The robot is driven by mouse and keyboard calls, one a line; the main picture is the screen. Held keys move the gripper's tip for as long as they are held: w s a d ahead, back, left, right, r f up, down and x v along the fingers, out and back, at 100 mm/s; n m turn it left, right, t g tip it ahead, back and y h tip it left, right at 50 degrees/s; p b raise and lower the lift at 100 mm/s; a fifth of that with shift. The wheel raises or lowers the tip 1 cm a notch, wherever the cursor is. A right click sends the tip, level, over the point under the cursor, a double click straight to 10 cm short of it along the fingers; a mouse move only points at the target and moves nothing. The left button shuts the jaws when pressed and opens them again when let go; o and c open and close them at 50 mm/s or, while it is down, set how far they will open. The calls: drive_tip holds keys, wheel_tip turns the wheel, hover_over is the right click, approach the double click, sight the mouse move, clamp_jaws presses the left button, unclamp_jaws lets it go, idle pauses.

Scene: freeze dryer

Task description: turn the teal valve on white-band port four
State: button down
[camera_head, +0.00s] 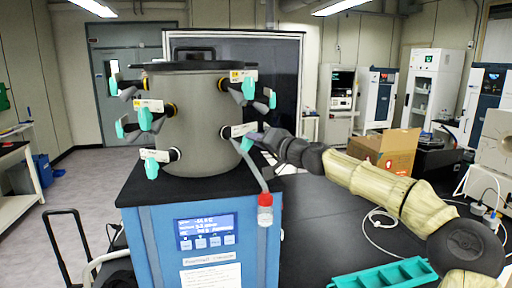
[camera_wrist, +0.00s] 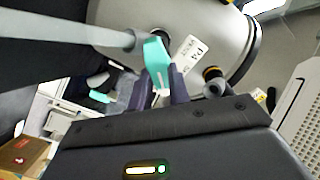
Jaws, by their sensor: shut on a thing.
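The teal valve (camera_wrist: 155,56) is next to a white label (camera_wrist: 189,52) that seems to read P4 in the wrist view. In the head view this valve (camera_head: 246,144) sits at the lower right port of the grey drum, by its white label (camera_head: 243,129). My gripper (camera_wrist: 161,90) has its dark fingers on either side of the teal handle and is shut on it. In the head view my gripper (camera_head: 262,138) reaches in from the right and partly covers the valve. A grey tube (camera_head: 254,172) runs down from this port to a red-capped flask (camera_head: 265,210).
The grey drum (camera_head: 200,120) carries several other ports with teal valves, such as one at upper right (camera_head: 248,87) and one at lower left (camera_head: 151,168). A teal rack (camera_head: 385,275) and a cardboard box (camera_head: 386,150) are on the dark bench at right.

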drive_tip(key=shift+d+f+m+b, duration=0.15)
drive_tip(key=shift+m+b, duration=0.4)
drive_tip(key=shift+m, duration=0.95)
drive_tip(key=c, duration=1.3)
unclamp_jaws()
drive_tip(key=b+v, duration=0.7)
drive_tip(key=v, duration=1)
drive_tip(key=shift+s+d, duration=0.1)
